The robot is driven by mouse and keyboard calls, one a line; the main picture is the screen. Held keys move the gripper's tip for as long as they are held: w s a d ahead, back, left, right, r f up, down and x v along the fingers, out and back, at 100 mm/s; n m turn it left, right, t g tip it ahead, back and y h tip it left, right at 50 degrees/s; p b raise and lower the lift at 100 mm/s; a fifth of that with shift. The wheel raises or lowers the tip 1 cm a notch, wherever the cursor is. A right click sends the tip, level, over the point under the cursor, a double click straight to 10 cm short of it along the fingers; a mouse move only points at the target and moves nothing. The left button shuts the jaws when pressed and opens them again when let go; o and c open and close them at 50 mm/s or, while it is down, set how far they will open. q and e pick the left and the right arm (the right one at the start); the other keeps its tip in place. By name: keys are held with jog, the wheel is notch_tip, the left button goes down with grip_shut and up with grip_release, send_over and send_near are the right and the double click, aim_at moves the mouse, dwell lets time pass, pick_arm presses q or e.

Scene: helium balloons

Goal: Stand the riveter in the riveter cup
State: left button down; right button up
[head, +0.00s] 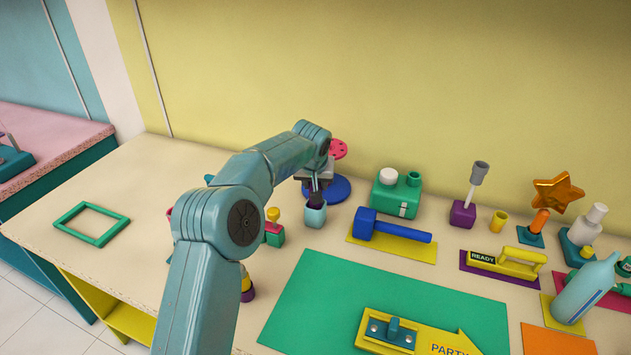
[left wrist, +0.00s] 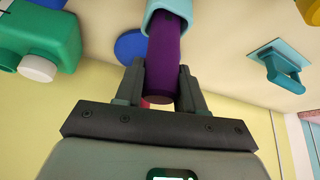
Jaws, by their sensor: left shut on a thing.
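The riveter shows as a purple cylinder (left wrist: 166,58), and as a small dark purple piece (head: 316,199) in the head view. My left gripper (head: 318,187) is shut on it from above, with one finger on each side in the left wrist view (left wrist: 161,85). The light blue riveter cup (head: 314,215) stands on the table directly below the gripper. Its mouth (left wrist: 167,7) surrounds the riveter's far end, so the riveter is at least partly inside and roughly upright. Its depth in the cup is hidden. My right gripper is in neither view.
A blue disc (head: 339,188) lies close behind the cup, and a green box (head: 385,199) stands to its right. A blue tool (head: 395,229) lies on a yellow mat at right. A green frame (head: 92,223) lies at left with bare table around it.

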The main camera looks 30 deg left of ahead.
pick_arm(q)
jog(key=shift+f+b, duration=0.25)
jog(key=shift+b, duration=0.05)
dwell(0.4)
grip_release()
dwell(0.5)
jog(key=v, duration=0.9)
jog(key=shift+p, duration=0.45)
dwell(0.4)
dwell(0.4)
